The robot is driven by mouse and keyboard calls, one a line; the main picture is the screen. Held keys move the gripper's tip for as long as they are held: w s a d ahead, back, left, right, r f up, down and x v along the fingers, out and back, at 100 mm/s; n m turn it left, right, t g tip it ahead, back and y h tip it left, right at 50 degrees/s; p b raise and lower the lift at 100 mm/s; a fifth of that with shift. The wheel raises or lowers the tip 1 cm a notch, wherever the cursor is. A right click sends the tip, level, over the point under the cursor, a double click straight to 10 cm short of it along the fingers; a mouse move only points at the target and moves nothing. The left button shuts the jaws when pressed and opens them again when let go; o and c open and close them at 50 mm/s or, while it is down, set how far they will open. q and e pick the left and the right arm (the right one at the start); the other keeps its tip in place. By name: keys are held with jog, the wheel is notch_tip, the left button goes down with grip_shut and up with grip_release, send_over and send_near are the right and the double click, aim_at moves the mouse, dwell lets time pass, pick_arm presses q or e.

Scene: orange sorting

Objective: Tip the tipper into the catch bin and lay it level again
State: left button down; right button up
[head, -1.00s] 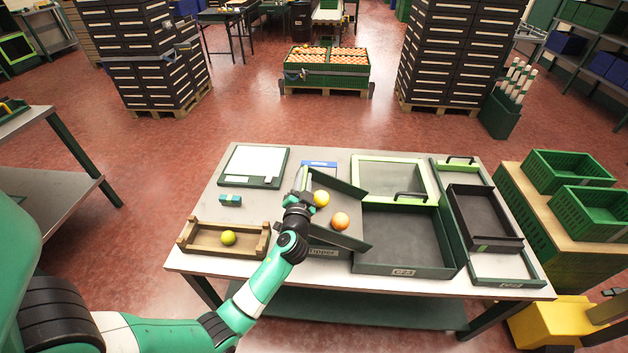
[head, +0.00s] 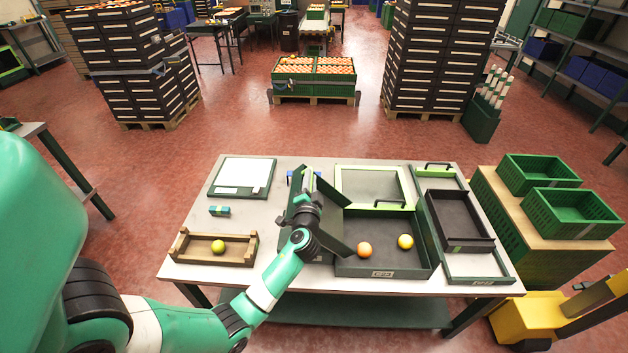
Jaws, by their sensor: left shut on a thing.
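The tipper (head: 329,227) is a dark tray, now tilted steeply to the right, its open end over the left side of the catch bin. My left gripper (head: 305,204) is shut on the tipper's left side; the arm hides part of it. The catch bin (head: 383,272) is a dark open box with a label on its front wall. An orange fruit (head: 364,249) and a yellow fruit (head: 405,241) lie inside it, apart from each other. I see no fruit in the visible part of the tipper. My right gripper is not in view.
A wooden crate (head: 184,243) with a yellow-green fruit (head: 218,246) stands at the table's front left. A white-topped panel (head: 242,176) and a small teal block (head: 219,210) lie behind it. A lime-framed tray (head: 371,170) and a dark sliding tray (head: 460,245) stand beyond and right of the bin.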

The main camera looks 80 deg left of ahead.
pick_arm(q)
jog(key=shift+w+r, duration=0.15)
jog(key=shift+r, duration=0.2)
jog(key=c, duration=0.8)
grip_release()
jog(key=shift+f, duration=0.1)
jog(key=shift+c, duration=0.2)
jog(key=shift+f, duration=0.1)
jog(key=shift+d, duration=0.1)
jog(key=p+v, duration=0.2)
jog(key=v, duration=0.9)
jog(key=shift+d, duration=0.3)
